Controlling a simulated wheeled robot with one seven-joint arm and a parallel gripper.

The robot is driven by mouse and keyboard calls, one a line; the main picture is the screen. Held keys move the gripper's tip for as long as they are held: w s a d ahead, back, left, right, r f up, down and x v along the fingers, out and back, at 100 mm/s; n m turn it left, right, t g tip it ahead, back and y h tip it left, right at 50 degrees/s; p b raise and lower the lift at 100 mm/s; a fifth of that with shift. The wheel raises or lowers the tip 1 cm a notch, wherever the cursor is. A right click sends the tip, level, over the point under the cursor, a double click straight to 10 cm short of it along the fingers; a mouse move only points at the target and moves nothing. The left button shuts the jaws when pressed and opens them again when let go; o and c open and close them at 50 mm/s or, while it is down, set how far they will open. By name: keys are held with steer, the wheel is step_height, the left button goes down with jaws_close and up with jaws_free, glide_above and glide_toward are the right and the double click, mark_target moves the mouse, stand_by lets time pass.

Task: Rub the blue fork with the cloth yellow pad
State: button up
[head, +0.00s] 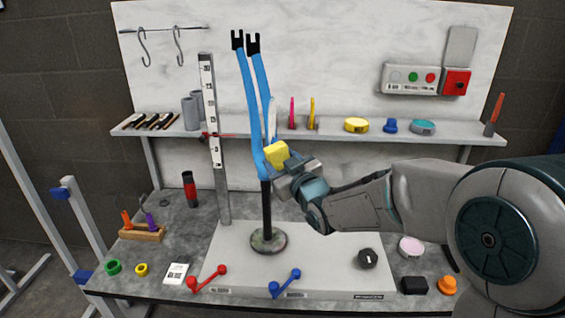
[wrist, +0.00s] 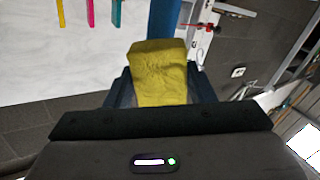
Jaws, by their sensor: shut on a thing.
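The blue fork (head: 247,97) stands upright in the head view, with two blue legs with black tips on a black post and a round base. The yellow pad (head: 276,153) is at the lower part of the fork, beside its right leg; I cannot tell for certain whether they touch. My gripper (head: 288,168) is shut on the pad from the right. In the wrist view the yellow pad (wrist: 158,72) sits between my fingers, with part of the blue fork (wrist: 164,18) just beyond it. The pad hides a part of the fork there.
A measuring column (head: 209,90) stands close left of the fork. Behind is a shelf (head: 350,135) with tape rolls and clips. A red lever (head: 207,279), a blue lever (head: 285,283) and a black knob (head: 368,259) lie on the light plate in front.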

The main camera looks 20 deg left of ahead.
mark_target(281, 148)
steer(key=shift+b+x, duration=0.35)
steer(key=shift+x, duration=0.6)
stand_by(0.3)
steer(key=shift+s+r+p, duration=0.1)
steer(key=shift+r+p, duration=0.6)
steer(key=shift+r, duration=1.2)
step_height(281, 148, up, 11)
steer(key=p, duration=0.4)
steer(key=shift+f, duration=0.15)
step_height(281, 148, down, 15)
steer(key=b, duration=1.4)
steer(key=shift+r, duration=0.25)
